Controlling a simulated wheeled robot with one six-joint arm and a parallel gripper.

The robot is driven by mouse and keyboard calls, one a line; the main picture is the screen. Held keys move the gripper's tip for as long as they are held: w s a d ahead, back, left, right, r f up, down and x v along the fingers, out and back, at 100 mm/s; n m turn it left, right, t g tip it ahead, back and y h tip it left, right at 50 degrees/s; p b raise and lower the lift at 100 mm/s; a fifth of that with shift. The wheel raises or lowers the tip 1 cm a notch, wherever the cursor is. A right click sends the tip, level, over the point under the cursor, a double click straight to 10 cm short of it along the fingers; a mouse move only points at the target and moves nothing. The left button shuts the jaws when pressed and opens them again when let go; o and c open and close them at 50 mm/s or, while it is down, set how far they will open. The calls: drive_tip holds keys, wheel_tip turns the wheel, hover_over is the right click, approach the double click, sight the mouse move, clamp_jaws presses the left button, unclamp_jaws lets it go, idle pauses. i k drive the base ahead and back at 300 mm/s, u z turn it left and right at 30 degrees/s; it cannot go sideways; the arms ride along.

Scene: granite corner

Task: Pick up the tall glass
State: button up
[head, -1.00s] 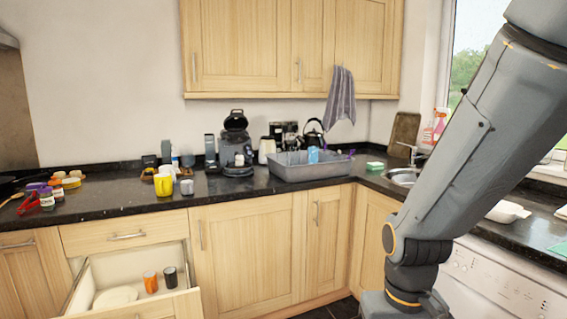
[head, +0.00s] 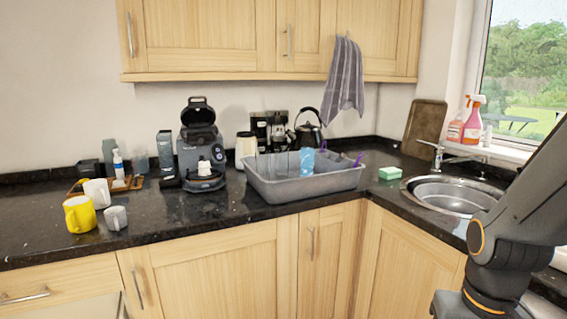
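A small see-through grey upright shape (head: 141,163), which looks like a glass, stands at the back of the dark counter on the left. It is right of the white pump bottle (head: 118,164) and close to the wall. It is too small to tell whether it is the tall glass. A light-blue cup-like thing (head: 306,161) stands in the grey tub. My arm shows at the right edge, over the counter near the sink. My gripper is outside the view.
A yellow mug (head: 79,214), white mug (head: 97,192) and grey mug (head: 115,218) stand at front left. A dark waffle-maker-like appliance (head: 200,145) and the grey tub (head: 300,190) fill the middle. The sink (head: 455,194) is at right, with a green sponge (head: 390,173) beside it.

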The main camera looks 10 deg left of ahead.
sight(263, 158)
drive_tip(key=u, duration=0.4)
drive_tip(key=i, duration=1.4)
drive_tip(key=u, duration=0.65)
